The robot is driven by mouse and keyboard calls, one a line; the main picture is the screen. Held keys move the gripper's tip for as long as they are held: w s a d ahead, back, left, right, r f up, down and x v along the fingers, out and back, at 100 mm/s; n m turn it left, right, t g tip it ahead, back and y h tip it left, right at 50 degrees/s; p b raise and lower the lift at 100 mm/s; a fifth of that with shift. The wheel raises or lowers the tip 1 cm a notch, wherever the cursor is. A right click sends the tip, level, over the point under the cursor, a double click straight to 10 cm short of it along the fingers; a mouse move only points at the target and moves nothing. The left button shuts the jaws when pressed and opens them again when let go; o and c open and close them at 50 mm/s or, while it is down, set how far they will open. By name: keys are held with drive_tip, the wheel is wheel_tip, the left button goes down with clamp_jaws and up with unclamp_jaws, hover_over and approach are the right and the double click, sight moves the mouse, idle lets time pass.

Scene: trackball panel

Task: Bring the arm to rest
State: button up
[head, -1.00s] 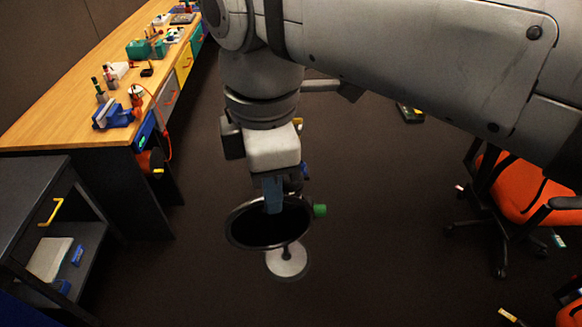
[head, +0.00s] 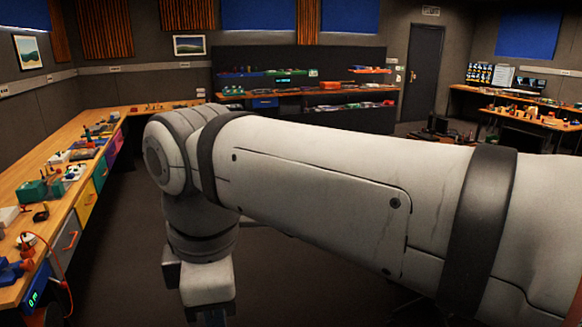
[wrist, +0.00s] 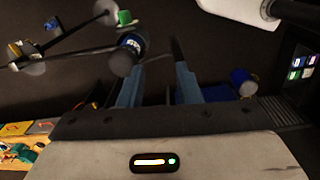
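My gripper (wrist: 158,58) shows in the wrist view with its two blue, dark-tipped fingers apart. Bare dark floor shows between them, and nothing is held. In the head view my arm reaches across the picture from the right and bends down at the left. The pale wrist housing hangs above the floor beside the long workbench (head: 62,158). The fingers are mostly cut off by the bottom edge there. A dark cylinder with a blue band (wrist: 128,54) shows beside the left fingertip in the wrist view; I cannot tell whether it touches.
Grey discs on dark rods (wrist: 30,66) and a green knob (wrist: 124,18) show at the wrist view's upper left. The workbench with coloured drawers runs along the left wall. A loaded bench (head: 300,97) and a dark door (head: 421,72) are at the back. My arm hides much floor.

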drive_tip(key=w+d+f+m+t, duration=0.1)
drive_tip(key=d+f+m, duration=0.4)
drive_tip(key=d+m, duration=0.2)
drive_tip(key=w+d+f+m+t, duration=0.1)
drive_tip(key=d+f+m, duration=0.4)
drive_tip(key=d, duration=0.5)
drive_tip(key=w+d+f+m, duration=0.3)
drive_tip(key=d+f+m, duration=0.2)
drive_tip(key=d+m, duration=0.3)
drive_tip(key=shift+d+m+t, duration=0.25)
drive_tip(key=shift+m+t, duration=0.15)
drive_tip(key=shift+m, duration=0.3)
